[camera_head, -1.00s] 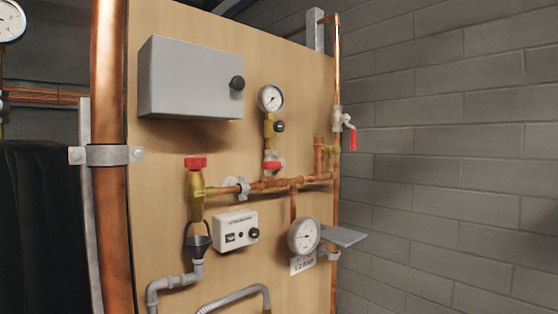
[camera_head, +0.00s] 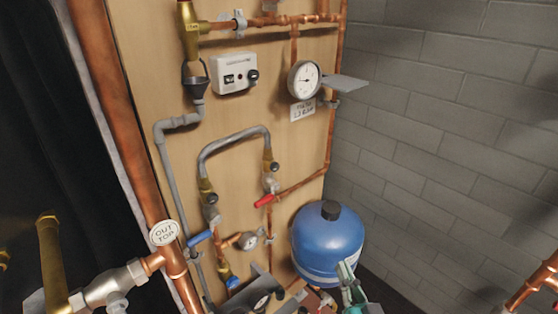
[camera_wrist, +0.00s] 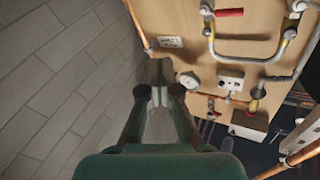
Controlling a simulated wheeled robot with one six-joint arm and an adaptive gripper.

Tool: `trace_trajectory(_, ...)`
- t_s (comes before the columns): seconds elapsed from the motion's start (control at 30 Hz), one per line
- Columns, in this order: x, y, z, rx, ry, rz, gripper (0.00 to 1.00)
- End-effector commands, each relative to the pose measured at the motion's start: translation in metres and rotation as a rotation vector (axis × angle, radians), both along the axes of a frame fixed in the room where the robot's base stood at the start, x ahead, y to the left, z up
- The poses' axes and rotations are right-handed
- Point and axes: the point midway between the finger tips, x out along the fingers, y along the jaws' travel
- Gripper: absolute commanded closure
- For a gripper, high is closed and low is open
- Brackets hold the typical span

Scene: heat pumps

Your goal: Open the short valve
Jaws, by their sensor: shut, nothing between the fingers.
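A valve with a red lever (camera_head: 264,200) sits on the copper pipework at the lower middle of the board. A valve with a blue lever (camera_head: 201,237) is to its lower left, and a small blue handle (camera_head: 232,281) shows below that. I cannot tell which one is the short valve. A red lever (camera_wrist: 230,12) also shows at the top of the wrist view. My gripper (camera_wrist: 159,88) is shut and empty, apart from the board's fittings. In the head view its tip (camera_head: 347,272) shows at the bottom, in front of the blue tank.
A blue tank (camera_head: 327,240) stands to the right of the board. A thick copper pipe (camera_head: 125,120) runs along the board's left. A gauge (camera_head: 304,80) and flat grey plate (camera_head: 333,87) stick out above. The grey block wall (camera_head: 440,130) closes the right side.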

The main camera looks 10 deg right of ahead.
Motion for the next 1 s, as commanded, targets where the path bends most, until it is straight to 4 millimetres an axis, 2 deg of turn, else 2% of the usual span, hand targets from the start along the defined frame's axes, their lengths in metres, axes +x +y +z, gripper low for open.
trace_trajectory(0.03,0.012,0.001,0.013,0.007,-0.02,0.009,1.0)
trace_trajectory(0.2,0.044,0.005,0.05,0.023,-0.067,0.044,1.0)
trace_trajectory(0.5,0.092,0.013,0.127,0.039,-0.153,0.113,1.0)
trace_trajectory(0.8,0.124,0.023,0.215,0.035,-0.241,0.193,1.0)
trace_trajectory(1.0,0.135,0.031,0.277,0.021,-0.299,0.25,1.0)
